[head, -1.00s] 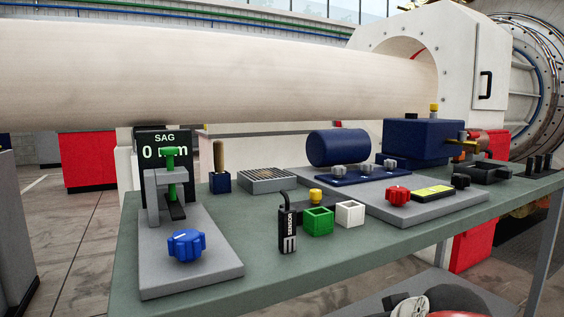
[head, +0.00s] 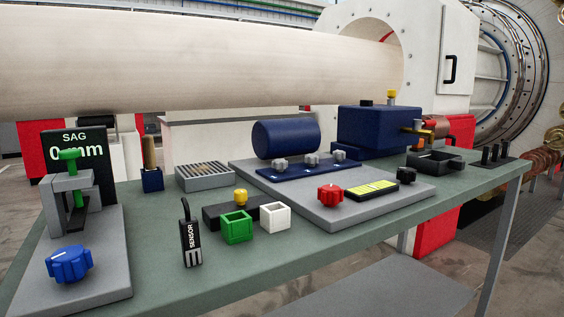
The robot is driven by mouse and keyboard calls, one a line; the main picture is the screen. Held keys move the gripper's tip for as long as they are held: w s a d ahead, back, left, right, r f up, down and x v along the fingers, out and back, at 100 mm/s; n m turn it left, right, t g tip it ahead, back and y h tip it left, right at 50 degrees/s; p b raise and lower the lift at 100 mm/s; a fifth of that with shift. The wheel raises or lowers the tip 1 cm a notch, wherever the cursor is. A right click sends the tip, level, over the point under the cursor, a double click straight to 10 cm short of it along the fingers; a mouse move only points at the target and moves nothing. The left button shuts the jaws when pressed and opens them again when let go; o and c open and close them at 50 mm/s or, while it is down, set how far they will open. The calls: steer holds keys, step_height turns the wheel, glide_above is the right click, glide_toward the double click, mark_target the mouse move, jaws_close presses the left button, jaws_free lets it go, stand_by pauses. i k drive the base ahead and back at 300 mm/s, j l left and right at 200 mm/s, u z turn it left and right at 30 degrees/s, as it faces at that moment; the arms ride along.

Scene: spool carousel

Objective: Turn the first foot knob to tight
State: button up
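Three grey star-shaped knobs stand in a row on a dark blue foot plate (head: 296,174) in front of a blue cylinder (head: 286,139). They are the left grey knob (head: 280,163), the middle grey knob (head: 311,160) and the right grey knob (head: 338,155). I cannot tell which one is called first, nor how tight any of them is. The foot plate rests on a grey base plate (head: 300,205). My gripper is not in view.
A red knob (head: 330,194), a yellow level (head: 372,187) and a black knob (head: 405,175) sit on the base plate's front. A blue knob (head: 69,264), sensor (head: 190,242), green box (head: 237,227) and white box (head: 275,215) stand left on the green table (head: 170,285).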

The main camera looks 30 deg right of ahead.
mark_target(280, 164)
steer(key=k+l+z, duration=0.1)
steer(key=k, duration=0.35)
steer(key=k+l+z, duration=0.1)
steer(key=k, duration=0.35)
